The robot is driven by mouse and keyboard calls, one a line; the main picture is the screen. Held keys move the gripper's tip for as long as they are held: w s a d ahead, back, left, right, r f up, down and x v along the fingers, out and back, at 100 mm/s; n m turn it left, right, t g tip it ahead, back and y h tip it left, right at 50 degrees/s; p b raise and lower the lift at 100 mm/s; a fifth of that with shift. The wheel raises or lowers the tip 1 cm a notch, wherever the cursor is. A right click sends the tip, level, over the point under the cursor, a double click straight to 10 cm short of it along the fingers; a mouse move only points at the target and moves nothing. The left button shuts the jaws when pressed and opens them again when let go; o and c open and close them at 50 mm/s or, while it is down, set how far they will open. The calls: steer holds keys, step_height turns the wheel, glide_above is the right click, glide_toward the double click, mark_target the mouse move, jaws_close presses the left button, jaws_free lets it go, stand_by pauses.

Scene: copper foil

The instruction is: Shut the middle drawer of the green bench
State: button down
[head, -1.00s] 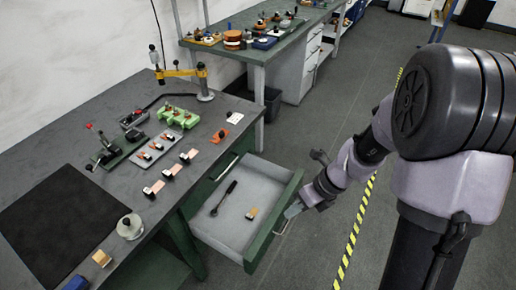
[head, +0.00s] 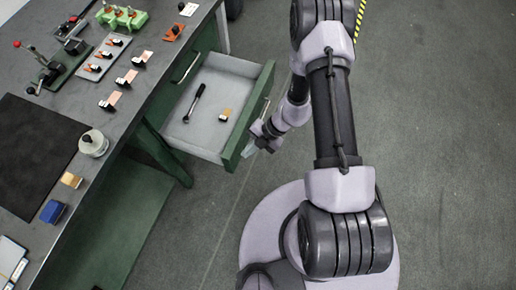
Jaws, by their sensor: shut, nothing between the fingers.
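The green bench (head: 120,85) has a grey top and stands at the left in the head view. One of its drawers (head: 238,68) is pulled well out, below a shut front with a pale handle (head: 186,68). The open drawer has a light grey inside and a green front (head: 240,128). A dark ratchet-like tool (head: 194,103) and a small tan-topped block (head: 224,114) lie in it. My gripper (head: 250,149) is shut and empty, just outside the drawer front near its handle. I cannot tell whether it touches the front.
On the bench top are a dark mat (head: 35,150), a white round jar (head: 93,143), a blue block (head: 53,211), a green holder (head: 122,17) and several small parts. The grey floor (head: 440,150) to the right of my arm is clear.

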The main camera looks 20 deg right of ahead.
steer(key=shift+w+a+r, duration=0.1)
steer(key=shift+w+a, duration=0.6)
steer(key=shift+a, duration=0.3)
steer(key=shift+w+a, duration=0.1)
